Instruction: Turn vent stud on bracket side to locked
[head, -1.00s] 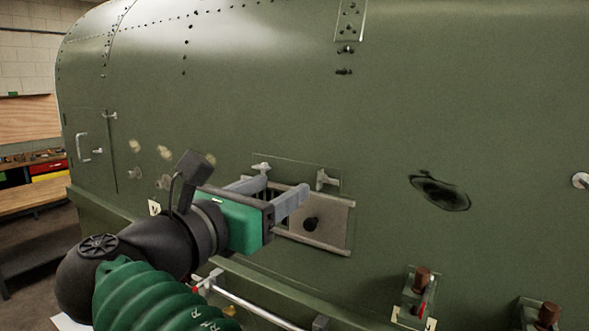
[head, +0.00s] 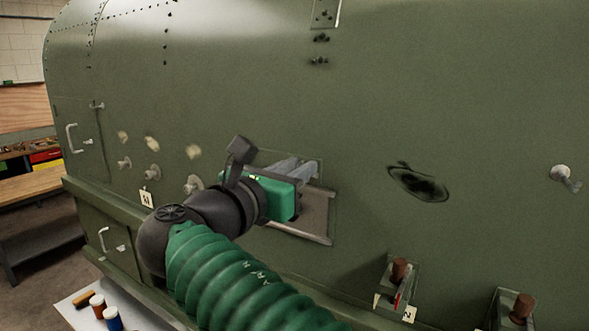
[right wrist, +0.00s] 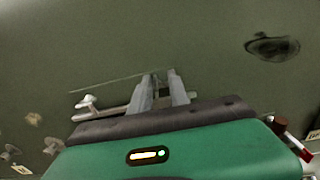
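The vent panel (head: 312,225) is a small rectangular hatch with pale rails in the green fuselage skin. My right gripper (head: 303,168) reaches its upper right corner. Its two grey fingers are close together, with a narrow gap, at the place of the right vent stud. That stud is hidden by the fingers in the head view. In the right wrist view my gripper (right wrist: 160,75) points at the panel's top edge, and whether the fingers press on the stud cannot be told. The other vent stud (right wrist: 88,101), a pale winged one, shows left of the fingers. My left gripper is out of view.
A dark scorched dent (head: 418,183) and a pale knob (head: 562,174) lie to the right. Brackets with brown cylinders (head: 399,269) stick out below right. Pale studs (head: 152,173) stand out left. A white tray with small bottles (head: 97,306) is at lower left.

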